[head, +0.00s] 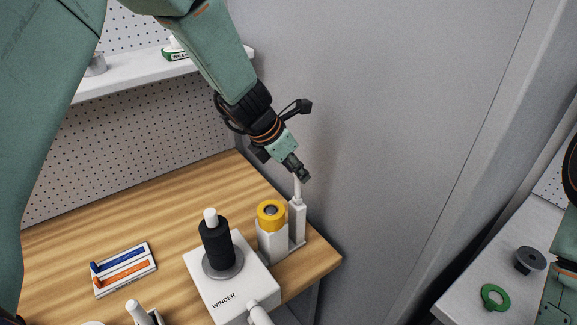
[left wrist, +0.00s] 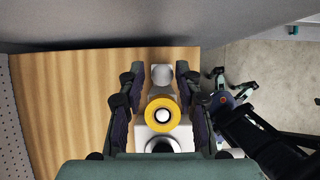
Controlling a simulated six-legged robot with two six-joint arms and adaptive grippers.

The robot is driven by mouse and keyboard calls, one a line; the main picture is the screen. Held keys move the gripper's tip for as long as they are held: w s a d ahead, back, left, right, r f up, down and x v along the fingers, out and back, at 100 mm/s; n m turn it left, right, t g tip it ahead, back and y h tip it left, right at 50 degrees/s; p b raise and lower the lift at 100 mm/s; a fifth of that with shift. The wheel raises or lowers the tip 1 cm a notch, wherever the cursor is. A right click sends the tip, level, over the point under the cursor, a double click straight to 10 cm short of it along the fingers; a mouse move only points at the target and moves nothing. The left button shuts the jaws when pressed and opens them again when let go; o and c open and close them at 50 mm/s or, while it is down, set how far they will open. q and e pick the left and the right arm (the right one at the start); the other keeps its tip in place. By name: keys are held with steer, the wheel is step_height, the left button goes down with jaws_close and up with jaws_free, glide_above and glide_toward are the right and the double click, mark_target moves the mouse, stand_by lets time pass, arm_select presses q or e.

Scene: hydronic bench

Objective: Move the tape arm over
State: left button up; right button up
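A white tape stand (head: 272,248) is near the right end of the wooden bench, with a yellow tape roll (head: 271,215) on it. A tall white post with a thin upright tip, which looks like the tape arm (head: 297,215), stands at its right. My left gripper (head: 304,176) points down over that tip. In the left wrist view, the left gripper's fingers (left wrist: 160,78) are apart, on either side of the post's pale top (left wrist: 162,75) and the yellow roll (left wrist: 162,115). Gaps show beside the post top; contact is not clear.
A white winder (head: 228,285) with a black spool (head: 215,243) stands left of the tape stand. A tray (head: 124,270) with blue and orange pieces lies farther left. A grey wall (head: 380,110) rises behind. A green ring (head: 494,297) lies on a separate surface at right.

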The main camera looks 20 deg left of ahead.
arm_select(q)
steer(key=shift+s, duration=0.15)
steer(key=shift+c, duration=1.3)
steer(key=shift+s+r, duration=0.2)
steer(key=c, duration=0.3)
steer(key=shift+w+f, duration=0.1)
steer(key=shift+c, duration=0.3)
arm_select(e)
steer(key=shift+s+a, duration=0.1)
steer(key=shift+s, duration=0.3)
arm_select(q)
steer(key=shift+s+a+f, duration=0.15)
steer(key=shift+s+f, duration=0.05)
steer(key=shift+s, duration=0.1)
steer(key=shift+s+a+f+b, duration=0.1)
steer(key=shift+s+a+b, duration=0.25)
steer(key=shift+s, duration=0.1)
steer(key=shift+s+a, duration=0.25)
arm_select(e)
steer(key=shift+f, duration=0.65)
